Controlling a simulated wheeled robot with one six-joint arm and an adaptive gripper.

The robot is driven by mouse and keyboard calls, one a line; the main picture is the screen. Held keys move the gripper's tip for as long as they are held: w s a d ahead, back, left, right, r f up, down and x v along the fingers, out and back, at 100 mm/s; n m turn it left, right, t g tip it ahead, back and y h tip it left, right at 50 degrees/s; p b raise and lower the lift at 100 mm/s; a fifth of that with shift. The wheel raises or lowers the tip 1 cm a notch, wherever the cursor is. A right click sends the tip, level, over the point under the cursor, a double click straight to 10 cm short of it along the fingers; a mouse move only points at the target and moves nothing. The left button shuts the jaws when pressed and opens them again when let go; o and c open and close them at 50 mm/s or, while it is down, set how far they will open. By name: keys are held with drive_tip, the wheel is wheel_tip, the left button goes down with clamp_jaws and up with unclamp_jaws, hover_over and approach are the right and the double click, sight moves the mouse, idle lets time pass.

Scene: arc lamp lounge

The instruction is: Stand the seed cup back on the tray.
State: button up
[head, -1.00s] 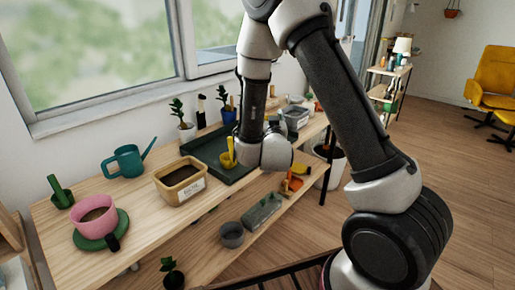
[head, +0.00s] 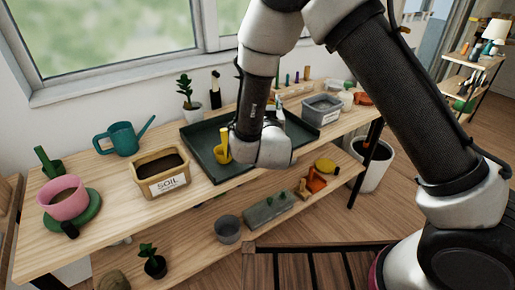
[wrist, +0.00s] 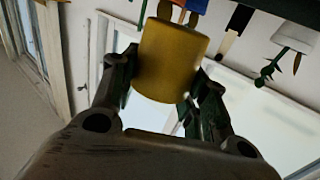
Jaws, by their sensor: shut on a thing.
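The yellow seed cup (head: 221,153) is at the left side of my wrist in the head view, in front of the dark green tray (head: 200,132). In the wrist view the cup (wrist: 170,62) sits between the two fingers of my gripper (wrist: 163,82), which is shut on it. In the head view the fingers are mostly hidden by the wrist. I cannot tell whether the cup touches the tray floor. The tray lies on the wooden bench top, and much of its floor is bare.
A soil box (head: 160,174) stands left of the tray, with a teal watering can (head: 123,138) behind it. A pink pot (head: 66,203) is on the far left. A potted plant (head: 188,95) stands behind the tray. A grey bin (head: 321,109) is to its right.

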drive_tip(key=shift+n+y, duration=0.3)
drive_tip(key=shift+y, duration=0.2)
drive_tip(key=shift+s+a+f, duration=0.25)
drive_tip(key=shift+a+f, duration=0.4)
drive_tip(key=shift+f, duration=1.1)
drive_tip(key=shift+s+a+f, duration=0.3)
drive_tip(key=shift+a+f, duration=0.35)
drive_tip(key=shift+f, duration=1.1)
drive_tip(key=shift+s+a+f, duration=0.25)
drive_tip(key=shift+a+f, duration=0.4)
drive_tip(key=shift+f, duration=1.1)
drive_tip(key=shift+f, duration=0.1)
drive_tip(key=o, duration=1.1)
drive_tip(key=shift+c, duration=0.2)
